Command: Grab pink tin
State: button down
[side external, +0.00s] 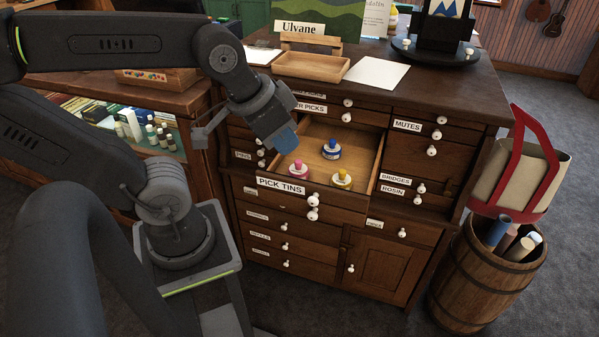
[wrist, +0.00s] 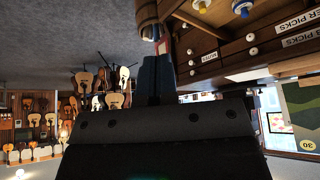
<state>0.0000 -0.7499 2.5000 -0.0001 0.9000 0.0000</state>
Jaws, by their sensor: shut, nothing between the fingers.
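The pink tin (side external: 298,172) stands at the left side of the open drawer labelled PICK TINS (side external: 357,201). A blue tin (side external: 331,151) stands farther back in the drawer, and a yellow tin (side external: 342,180) is at the front right. My gripper (side external: 285,143), with blue fingers, is above the drawer's left side, over and behind the pink tin. It is shut and empty. The wrist view shows the shut fingers (wrist: 155,75); the yellow tin (wrist: 201,4) and blue tin (wrist: 242,7) are at its top edge. The pink tin does not show there.
The drawer's walls surround the tins. The cabinet top (side external: 440,85) above it holds a wooden tray (side external: 311,67), a sign and a dark display stand (side external: 436,52). A barrel with rolls (side external: 487,275) stands at the right. Bare drawer floor shows between the tins.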

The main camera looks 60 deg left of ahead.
jog(key=shift+c, duration=1.9)
grip_release()
jog(key=n+g+y, duration=0.4)
jog(key=n, duration=0.9)
send_near(298, 161)
jog(key=shift+n, duration=0.3)
jog(key=x, duration=0.6)
jog(key=shift+s+a+r, duration=0.15)
jog(key=shift+s+a, duration=0.1)
jog(key=shift+a, duration=0.05)
jog(key=shift+w+d+x, duration=0.15)
jog(key=shift+x, duration=1.35)
jog(key=shift+w+d+x, duration=0.15)
jog(key=shift+x, duration=1.35)
